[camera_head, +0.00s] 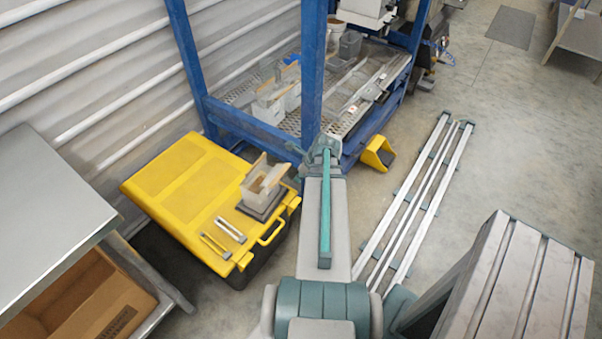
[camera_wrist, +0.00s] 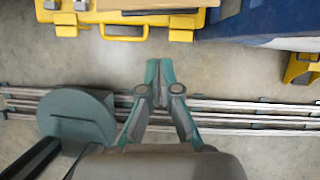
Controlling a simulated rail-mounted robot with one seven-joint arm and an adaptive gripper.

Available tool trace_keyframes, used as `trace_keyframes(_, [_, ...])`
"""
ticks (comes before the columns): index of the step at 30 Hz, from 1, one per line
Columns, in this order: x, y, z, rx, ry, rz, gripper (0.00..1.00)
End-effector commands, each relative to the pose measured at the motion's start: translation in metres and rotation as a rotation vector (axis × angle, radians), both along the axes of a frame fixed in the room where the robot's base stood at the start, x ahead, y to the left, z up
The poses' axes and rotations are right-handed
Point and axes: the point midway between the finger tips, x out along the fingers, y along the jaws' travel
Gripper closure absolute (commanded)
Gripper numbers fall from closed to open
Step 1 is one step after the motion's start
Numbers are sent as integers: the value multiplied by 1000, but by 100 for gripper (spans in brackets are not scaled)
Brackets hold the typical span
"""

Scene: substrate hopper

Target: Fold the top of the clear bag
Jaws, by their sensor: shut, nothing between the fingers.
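The clear bag (camera_head: 262,186) stands upright on a dark pad (camera_head: 263,211) at the right side of the yellow case lid. Its walls look see-through, with tan-brown edges at the top; its mouth looks open. My gripper (camera_head: 324,146) is right of the bag, apart from it, at the far end of my arm. In the wrist view my gripper (camera_wrist: 160,70) has its fingertips together with nothing between them, over the floor. A tan shape and dark strip at the top edge of that view may be the bag and pad, but I cannot tell.
The yellow case (camera_head: 170,190) also shows its handle (camera_wrist: 124,36) in the wrist view. Two clips (camera_head: 224,236) lie on its lid. A blue frame (camera_head: 240,122) stands behind, a yellow step (camera_head: 377,154) beside it. Floor rails (camera_head: 420,195) run at right.

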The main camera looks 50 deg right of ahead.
Motion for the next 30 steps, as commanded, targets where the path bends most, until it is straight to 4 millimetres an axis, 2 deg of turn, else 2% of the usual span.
trace_keyframes(11, [27, 3, -59, 1, 2, 4, 100])
trace_keyframes(13, [35, 5, -45, -3, 0, 4, 100])
trace_keyframes(18, [48, 8, -33, -1, 0, 4, 100])
trace_keyframes(30, [54, 9, -29, -1, 1, 2, 100])
